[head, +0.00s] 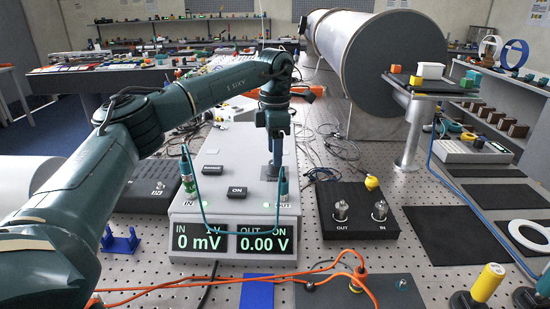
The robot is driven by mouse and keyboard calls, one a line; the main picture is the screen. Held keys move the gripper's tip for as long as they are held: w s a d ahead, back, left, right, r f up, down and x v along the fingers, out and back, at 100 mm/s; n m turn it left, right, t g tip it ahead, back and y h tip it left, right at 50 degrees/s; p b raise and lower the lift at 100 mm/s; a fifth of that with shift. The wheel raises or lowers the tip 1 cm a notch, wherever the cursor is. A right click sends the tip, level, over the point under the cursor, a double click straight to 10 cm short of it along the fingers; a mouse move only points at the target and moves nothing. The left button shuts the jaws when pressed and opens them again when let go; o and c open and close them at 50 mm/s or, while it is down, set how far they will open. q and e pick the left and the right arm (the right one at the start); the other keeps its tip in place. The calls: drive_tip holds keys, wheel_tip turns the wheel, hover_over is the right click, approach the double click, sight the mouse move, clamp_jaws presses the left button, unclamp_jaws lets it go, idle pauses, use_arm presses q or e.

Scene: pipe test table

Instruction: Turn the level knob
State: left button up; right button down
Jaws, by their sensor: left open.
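A grey box (222,215) stands on the perforated table, with two lit displays on its front. The left display (200,242) reads 0 mV and the right display (262,243) reads 0.00 V. On its top are a dark ON button (237,192), other dark buttons, and IN and OUT connectors joined by a teal cable. My left gripper (275,168) points down over the back right of the box top, by a small dark plate. It is open. The level knob is not clearly visible; the gripper may hide it. My right gripper is not in view.
A black box (355,212) with OUT and IN connectors stands to the right. Orange cables (330,282) cross the front of the table. A large grey pipe (375,55) lies behind. Black cables lie around the boxes. A black mat (445,236) lies clear at the right.

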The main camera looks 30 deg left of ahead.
use_arm(q)
drive_tip(key=shift+f, duration=1.45)
drive_tip(key=c, duration=1)
drive_tip(key=shift+o, duration=0.2)
drive_tip(key=shift+m+p, duration=0.3)
